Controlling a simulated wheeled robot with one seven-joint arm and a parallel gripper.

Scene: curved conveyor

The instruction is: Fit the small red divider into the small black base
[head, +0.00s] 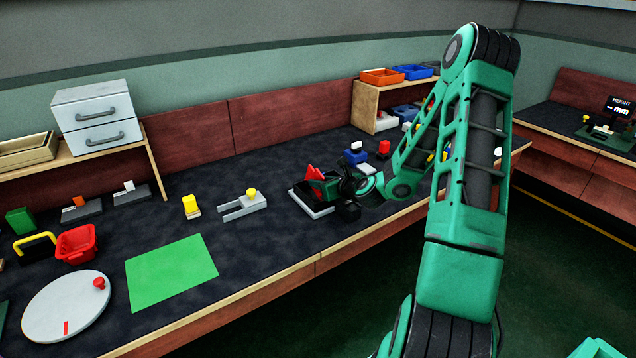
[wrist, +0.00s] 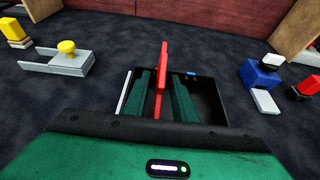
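The small red divider (wrist: 163,58) stands upright in the wrist view, across the middle of the small black base (wrist: 211,100). My gripper (wrist: 164,80) has one green finger on each side of the divider, with a narrow gap showing on both sides. In the head view the divider (head: 313,173) shows as a red piece beside my gripper (head: 328,188), above the base with its pale edge (head: 316,212). My gripper hides part of the base. I cannot tell whether the divider is fully seated in it.
A grey forked block with a yellow knob (head: 251,196) lies left of the base. A blue block with a white top (wrist: 262,73) stands to its right. A green mat (head: 170,272) lies farther left. The bench's front edge (head: 300,265) is close by.

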